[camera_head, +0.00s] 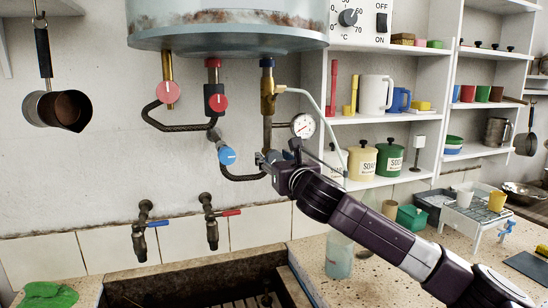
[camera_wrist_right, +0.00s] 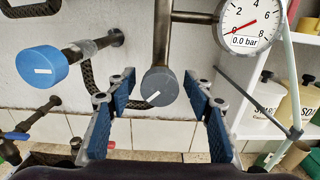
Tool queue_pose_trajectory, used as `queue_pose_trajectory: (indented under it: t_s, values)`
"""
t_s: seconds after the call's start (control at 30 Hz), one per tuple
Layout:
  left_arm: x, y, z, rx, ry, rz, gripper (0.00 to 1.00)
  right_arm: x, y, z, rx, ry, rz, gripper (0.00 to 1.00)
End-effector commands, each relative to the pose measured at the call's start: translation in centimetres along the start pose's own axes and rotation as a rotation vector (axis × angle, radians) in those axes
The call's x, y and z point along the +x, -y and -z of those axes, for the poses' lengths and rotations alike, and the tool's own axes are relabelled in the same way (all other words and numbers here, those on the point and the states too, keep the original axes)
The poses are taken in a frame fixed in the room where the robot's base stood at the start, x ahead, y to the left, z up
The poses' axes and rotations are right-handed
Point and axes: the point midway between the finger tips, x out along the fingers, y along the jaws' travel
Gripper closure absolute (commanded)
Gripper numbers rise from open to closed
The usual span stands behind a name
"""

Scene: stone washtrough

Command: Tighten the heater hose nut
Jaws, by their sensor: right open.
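A dark grey round cap with a white mark, apparently the heater hose nut (camera_wrist_right: 163,90), sits at the bottom of the vertical pipe (camera_head: 267,130). A braided hose (camera_head: 240,178) runs beside this pipe; where it joins is hidden in the head view. My right gripper (camera_head: 266,160) is at the pipe's lower end. In the right wrist view its blue-padded jaws (camera_wrist_right: 161,98) are open, one on each side of the cap, with a gap on both sides. The pressure gauge (camera_head: 303,125) beside the pipe reads 0.0 bar. My left gripper is not in view.
A blue valve knob (camera_wrist_right: 41,68) stands left of the cap. Red knobs (camera_head: 168,92) hang under the heater tank (camera_head: 230,38). Two taps (camera_head: 209,222) stick out over the stone trough (camera_head: 285,272). Shelves (camera_head: 352,118) with mugs and canisters are at the right.

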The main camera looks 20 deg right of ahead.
Motion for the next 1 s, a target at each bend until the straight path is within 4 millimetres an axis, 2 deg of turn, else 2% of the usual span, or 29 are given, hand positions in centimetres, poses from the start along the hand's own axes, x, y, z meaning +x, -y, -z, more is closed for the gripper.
queue_pose_trajectory:
  t_s: [0.2,0.6,1.0]
  values:
    - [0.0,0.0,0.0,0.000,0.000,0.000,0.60,0.0,0.0,0.0,0.000,0.000,-0.001,0.53]
    - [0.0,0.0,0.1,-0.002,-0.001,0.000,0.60,0.0,0.0,0.0,0.000,0.000,-0.001,0.95]
    - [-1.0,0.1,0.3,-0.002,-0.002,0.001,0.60,0.0,-0.1,-0.1,0.090,-0.002,-0.002,0.95]
